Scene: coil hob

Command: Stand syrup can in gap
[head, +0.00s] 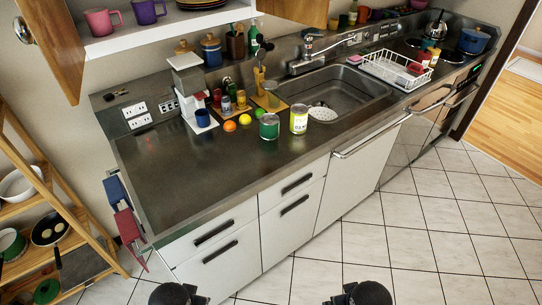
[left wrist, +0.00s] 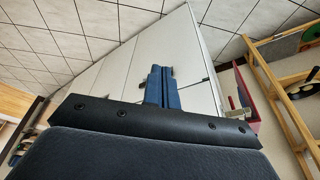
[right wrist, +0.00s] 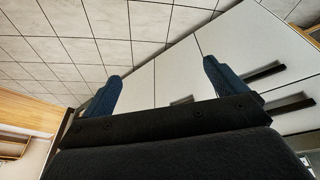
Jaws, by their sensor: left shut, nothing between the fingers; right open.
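Two larger cans stand upright near the counter's front edge, a green-labelled can (head: 269,126) and a pale can with a yellow-green label (head: 299,119). Which one is the syrup can, I cannot tell. Behind them several small items stand close together, including a red one (head: 217,97) and a yellow one (head: 241,99); the gap cannot be made out for certain. My left gripper (left wrist: 161,70) is shut and empty in the left wrist view. My right gripper (right wrist: 162,72) is open and empty in the right wrist view. Both are away from the cans, before the white cabinet fronts.
An orange (head: 230,126) and a lemon (head: 245,119) lie beside the green can. A white coffee machine (head: 190,88) with a blue mug (head: 203,118) stands to the left. The sink (head: 335,100) and dish rack (head: 390,70) are to the right. The left counter is clear.

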